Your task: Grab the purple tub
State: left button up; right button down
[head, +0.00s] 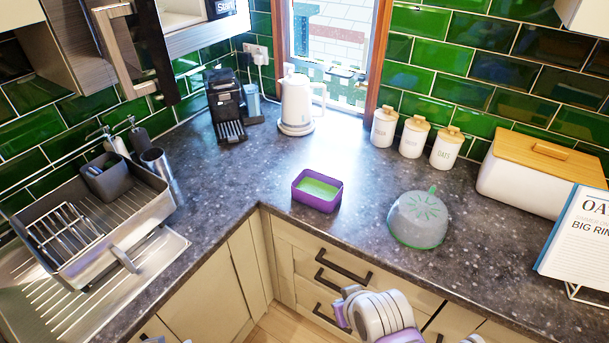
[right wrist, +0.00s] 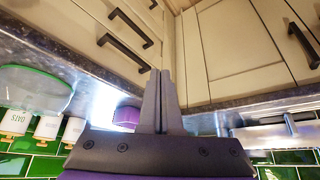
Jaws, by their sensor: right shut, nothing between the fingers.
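The purple tub (head: 312,201) is a small open rectangular container with a green inside. It stands on the dark speckled worktop near the inner corner, close to the front edge. It also shows in the right wrist view (right wrist: 126,117), where the picture is upside down and my fingers partly cover it. My right gripper (right wrist: 160,76) is shut and empty, with its two fingers together. It is apart from the tub. In the head view part of my arm shows at the bottom, in front of the drawers. My left gripper is not in view.
Three white canisters (head: 412,137), a bread bin (head: 540,180) and a recipe stand (head: 580,235) are further right. A kettle (head: 297,105) and a coffee machine (head: 225,105) stand behind. A dish rack (head: 100,235) is left.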

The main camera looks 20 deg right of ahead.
aim_at(318, 190)
jog(key=i+l+z, duration=0.6)
jog(key=z, duration=0.35)
jog(key=i+j, duration=0.05)
jog(key=i, duration=0.05)
